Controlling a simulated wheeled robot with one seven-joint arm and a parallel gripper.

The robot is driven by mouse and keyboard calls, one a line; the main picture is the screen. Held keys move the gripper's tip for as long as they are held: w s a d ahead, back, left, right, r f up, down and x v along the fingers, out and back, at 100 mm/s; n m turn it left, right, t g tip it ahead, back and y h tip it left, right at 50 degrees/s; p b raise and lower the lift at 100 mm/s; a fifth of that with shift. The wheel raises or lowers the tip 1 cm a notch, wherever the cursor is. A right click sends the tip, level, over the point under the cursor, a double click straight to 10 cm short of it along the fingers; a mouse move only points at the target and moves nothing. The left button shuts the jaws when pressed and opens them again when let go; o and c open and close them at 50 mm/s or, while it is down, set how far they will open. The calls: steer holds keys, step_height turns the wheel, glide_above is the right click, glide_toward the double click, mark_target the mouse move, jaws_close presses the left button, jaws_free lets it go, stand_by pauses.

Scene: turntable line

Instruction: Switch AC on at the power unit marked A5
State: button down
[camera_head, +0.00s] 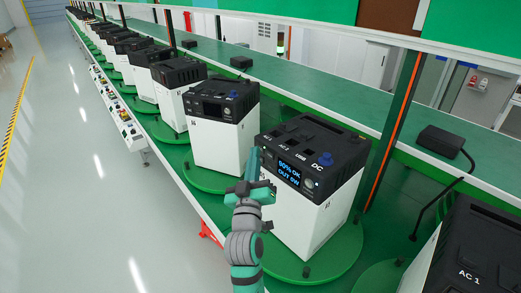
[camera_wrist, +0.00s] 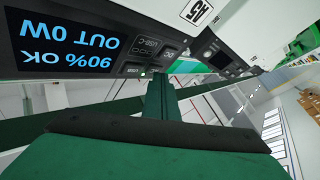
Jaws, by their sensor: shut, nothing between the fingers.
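The power unit marked A5 (camera_head: 318,215) is a white box with a black top, standing on a green round plate. Its lit display (camera_head: 289,173) reads 90% OK and OUT 0W; in the wrist view the display (camera_wrist: 68,38) appears upside down. The A5 label (camera_wrist: 197,12) shows upside down on its white side. AC, USB and DC are lettered on its top edge. My gripper (camera_head: 254,160) is shut and empty at the left end of its front panel. In the wrist view my fingers (camera_wrist: 158,90) point at small panel ports and buttons (camera_wrist: 165,50). Contact cannot be told.
Another power unit (camera_head: 222,140) stands just behind, with several more along the green line. A black unit (camera_head: 470,240) stands at the near right. A black adapter box (camera_head: 440,141) with a cable lies on the shelf. The floor aisle at left (camera_head: 70,190) is clear.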

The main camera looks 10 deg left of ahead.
steer(key=shift+s+a, duration=0.4)
steer(key=shift+s, duration=0.15)
steer(key=s+a, duration=0.1)
steer(key=s, duration=0.1)
steer(key=s+a, duration=0.2)
steer(key=shift+s, duration=0.1)
stand_by(0.4)
steer(key=shift+d+f, duration=0.1)
stand_by(0.4)
steer(key=s+d+f+m+g, duration=0.1)
steer(key=s+d+f, duration=0.2)
steer(key=s+f, duration=0.4)
steer(key=s+d+f+m+g+h, duration=0.1)
steer(key=s+d+f, duration=0.3)
steer(key=f, duration=0.5)
steer(key=s+d+f+m+g, duration=0.1)
steer(key=s+d+f, duration=0.2)
steer(key=s+f, duration=0.45)
steer(key=s+d+f+m+g+h, duration=0.1)
steer(key=s+d, duration=0.4)
steer(key=s, duration=0.7)
steer(key=s+d+f+m+g+h, duration=0.1)
steer(key=s+d+f+m, duration=0.2)
steer(key=s, duration=0.9)
steer(key=shift+s+d+f+g, duration=0.15)
steer(key=shift+d+f+g, duration=0.25)
steer(key=shift+d+f, duration=0.45)
